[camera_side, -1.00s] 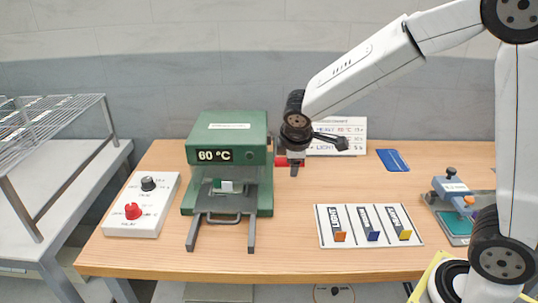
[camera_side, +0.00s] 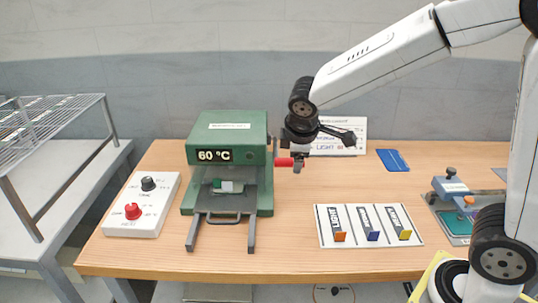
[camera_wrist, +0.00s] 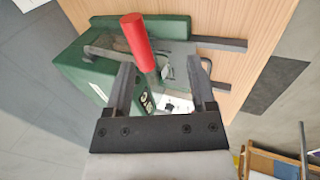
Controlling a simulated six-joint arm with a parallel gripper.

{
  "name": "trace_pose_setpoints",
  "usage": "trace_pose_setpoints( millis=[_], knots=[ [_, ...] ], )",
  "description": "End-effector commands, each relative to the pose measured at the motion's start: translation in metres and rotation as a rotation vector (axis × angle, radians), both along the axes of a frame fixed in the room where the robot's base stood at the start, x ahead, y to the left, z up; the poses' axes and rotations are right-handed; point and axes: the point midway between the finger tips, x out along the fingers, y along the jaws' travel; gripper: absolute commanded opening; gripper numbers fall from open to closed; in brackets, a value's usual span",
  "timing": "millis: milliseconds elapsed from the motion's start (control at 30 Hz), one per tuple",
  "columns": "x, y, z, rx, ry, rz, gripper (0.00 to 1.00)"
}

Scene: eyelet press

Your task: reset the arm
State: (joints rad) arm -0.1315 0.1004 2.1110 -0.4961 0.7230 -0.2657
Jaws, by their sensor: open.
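My gripper (camera_side: 299,163) is at the right side of the green press (camera_side: 229,124), close to its red lever handle (camera_side: 284,162). In the wrist view my gripper (camera_wrist: 161,66) is open, its two fingers apart with nothing held between them. The red handle (camera_wrist: 137,38) shows beyond and between the fingertips; I cannot tell whether it touches them. The press (camera_wrist: 80,75) is behind it. The press display reads 60 °C. A small green and white piece (camera_side: 227,186) sits in the press opening, above two dark rails (camera_side: 252,234).
A control box (camera_side: 142,205) with a black and a red knob stands left of the press. A white board (camera_side: 370,240) with several labelled tabs lies front right. A blue card (camera_side: 393,160), a sign (camera_side: 343,128) behind my wrist and a clamp fixture (camera_side: 455,190) are further right.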

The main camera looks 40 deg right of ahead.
Motion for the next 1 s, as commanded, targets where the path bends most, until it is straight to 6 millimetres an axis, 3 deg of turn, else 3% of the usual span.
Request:
trace_pose_setpoints(
  millis=[400, 600, 1000],
  knots=[
    [-0.082, 0.003, -0.070, 0.339, -0.009, -0.429, 0.72],
    [-0.112, 0.003, -0.090, 0.443, -0.031, -0.627, 0.72],
    [-0.120, 0.003, -0.095, 0.467, -0.038, -0.681, 0.72]
  ],
)
